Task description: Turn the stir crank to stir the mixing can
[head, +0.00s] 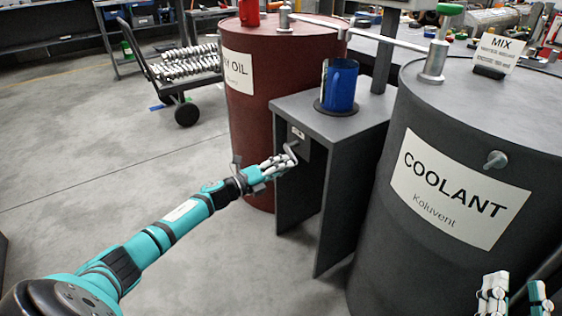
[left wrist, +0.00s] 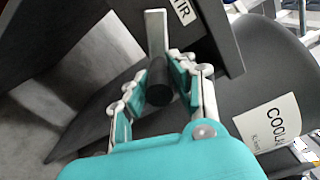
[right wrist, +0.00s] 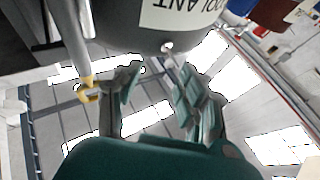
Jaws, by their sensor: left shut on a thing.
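The stir crank (head: 291,153) sits on the front of the dark grey stand between the two barrels. In the left wrist view its black handle (left wrist: 160,82) hangs from a flat metal arm and lies between my fingers. My left gripper (head: 280,164), also in the left wrist view (left wrist: 162,88), is shut on this handle. The blue mixing can (head: 340,86) stands upright on top of the stand; its inside is mostly hidden. My right gripper (head: 514,296), also in the right wrist view (right wrist: 158,88), is open and empty below the coolant barrel's front.
The dark coolant barrel (head: 470,120) stands right of the stand (head: 350,128), the red oil barrel (head: 262,125) behind left. Both have metal fittings on top. A MIX sign (head: 497,50) stands on the coolant barrel. A loaded cart (head: 184,68) is further back; the left floor is clear.

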